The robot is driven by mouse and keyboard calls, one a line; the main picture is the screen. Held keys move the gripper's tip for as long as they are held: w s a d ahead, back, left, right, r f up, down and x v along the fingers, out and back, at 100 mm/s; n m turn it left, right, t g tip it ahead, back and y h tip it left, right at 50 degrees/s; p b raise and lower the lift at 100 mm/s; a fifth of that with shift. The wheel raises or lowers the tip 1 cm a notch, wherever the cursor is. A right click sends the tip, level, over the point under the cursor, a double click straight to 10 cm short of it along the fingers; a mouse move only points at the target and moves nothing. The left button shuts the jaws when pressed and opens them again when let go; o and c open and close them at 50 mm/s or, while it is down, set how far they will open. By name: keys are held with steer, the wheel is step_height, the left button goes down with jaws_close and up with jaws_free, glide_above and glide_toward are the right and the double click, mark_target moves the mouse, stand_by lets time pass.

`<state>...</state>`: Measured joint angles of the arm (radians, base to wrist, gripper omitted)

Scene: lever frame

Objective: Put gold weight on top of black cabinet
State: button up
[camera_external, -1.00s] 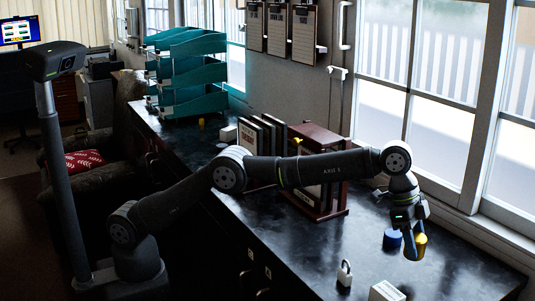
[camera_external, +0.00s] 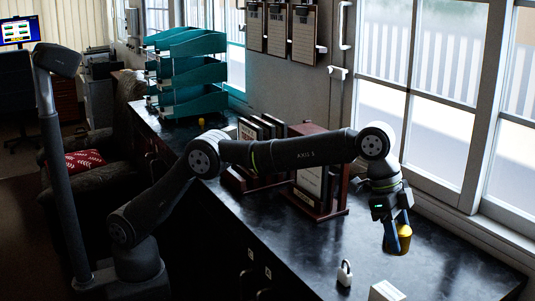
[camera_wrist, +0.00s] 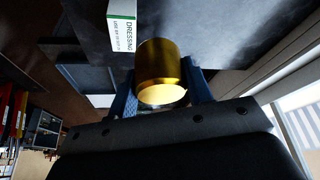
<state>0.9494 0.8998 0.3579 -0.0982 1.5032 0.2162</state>
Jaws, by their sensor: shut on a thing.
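My gripper (camera_external: 396,239) is shut on the gold weight (camera_external: 404,238), a shiny cylinder, and holds it above the right part of the dark counter. The gold weight (camera_wrist: 161,72) also shows in the wrist view, between the blue fingers of my gripper (camera_wrist: 161,88). No separate black cabinet can be picked out for sure. The long counter (camera_external: 290,243) has a black top and dark cabinet fronts below.
A padlock (camera_external: 344,272) and a white box (camera_external: 386,291) stand near the counter's front edge. A wooden rack (camera_external: 322,205) and several binders (camera_external: 262,130) stand behind my arm. Teal trays (camera_external: 195,75) are stacked further back. The counter is clear between the rack and padlock.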

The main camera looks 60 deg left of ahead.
mark_target(406, 230)
steer(key=shift+r, duration=2.2)
steer(key=w+a+r+n+t, duration=0.1)
steer(key=w+a+n, duration=0.3)
steer(key=w+a, duration=1.65)
steer(key=w+a+n+t+y, duration=0.1)
steer(key=w+a+n, duration=0.15)
steer(key=a, duration=1.35)
steer(key=w+a+n+t+y, duration=0.15)
steer(key=w+a, duration=0.25)
steer(key=a, duration=1.2)
steer(key=s+a+n+y, duration=0.1)
steer(key=s+a+n, duration=0.2)
steer(key=a, duration=1.2)
steer(key=s+a+n+y, duration=0.1)
steer(key=s+a+n, duration=0.25)
steer(key=a, duration=1.15)
steer(key=s+a+n+y, duration=0.2)
steer(key=s+a+n, duration=0.2)
steer(key=s+a, duration=1.65)
steer(key=shift+g, duration=0.45)
steer(key=a+f, duration=0.4)
steer(key=s+a+f, duration=0.1)
steer(key=a+f, duration=0.7)
steer(key=f, duration=0.1)
steer(key=shift+s+a, duration=0.1)
steer(key=shift+s, duration=0.2)
steer(key=shift+f, duration=2)
